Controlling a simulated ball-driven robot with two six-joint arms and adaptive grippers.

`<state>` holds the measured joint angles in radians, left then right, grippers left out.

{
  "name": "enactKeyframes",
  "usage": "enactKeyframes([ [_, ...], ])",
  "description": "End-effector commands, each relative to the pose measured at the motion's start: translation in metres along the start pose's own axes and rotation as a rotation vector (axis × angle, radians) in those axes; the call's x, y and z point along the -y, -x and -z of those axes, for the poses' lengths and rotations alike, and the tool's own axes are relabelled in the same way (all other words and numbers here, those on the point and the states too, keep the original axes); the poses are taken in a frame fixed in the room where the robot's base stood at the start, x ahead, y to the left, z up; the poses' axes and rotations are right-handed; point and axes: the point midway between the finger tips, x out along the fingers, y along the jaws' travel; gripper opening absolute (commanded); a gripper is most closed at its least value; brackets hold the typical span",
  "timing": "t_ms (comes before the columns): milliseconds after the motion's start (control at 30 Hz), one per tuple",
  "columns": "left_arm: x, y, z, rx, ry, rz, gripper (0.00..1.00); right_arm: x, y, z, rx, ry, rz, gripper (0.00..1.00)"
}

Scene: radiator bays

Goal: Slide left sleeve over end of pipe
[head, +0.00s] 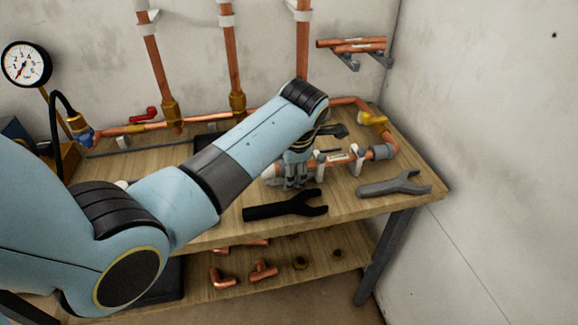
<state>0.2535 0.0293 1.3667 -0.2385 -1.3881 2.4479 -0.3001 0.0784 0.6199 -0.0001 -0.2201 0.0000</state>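My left arm reaches in from the left across the bench. Its gripper (295,184) points down at the left part of a low copper pipe run (325,161) with a pale label. A light grey sleeve (269,174) shows just left of the fingers, partly hidden by them. I cannot tell whether the fingers are closed on it, or how it sits against the pipe's end. A darker grey sleeve (381,152) sits on the pipe run farther right, near the elbow. Pale clips (356,153) stand along the pipe. My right gripper is not in view.
A black wrench (286,206) and a grey wrench (395,186) lie near the bench's front edge. Upright copper pipes (232,60) line the wall. A gauge (26,64) and red valve handle (143,115) are at left. Loose fittings (264,270) lie on the lower shelf.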

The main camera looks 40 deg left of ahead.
Motion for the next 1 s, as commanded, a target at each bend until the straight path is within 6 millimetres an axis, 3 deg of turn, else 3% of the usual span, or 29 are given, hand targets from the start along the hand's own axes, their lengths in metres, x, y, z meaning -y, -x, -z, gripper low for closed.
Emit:
enactKeyframes([
  [67,0.000,0.000,0.000,0.000,0.000,0.000,0.55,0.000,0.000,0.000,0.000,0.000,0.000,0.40],
  [400,0.000,0.000,0.000,0.000,0.000,0.000,0.11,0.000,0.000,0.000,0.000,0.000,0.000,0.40],
  [1000,0.001,-0.001,-0.026,0.001,0.001,0.001,0.10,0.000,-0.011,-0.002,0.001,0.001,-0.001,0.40],
])
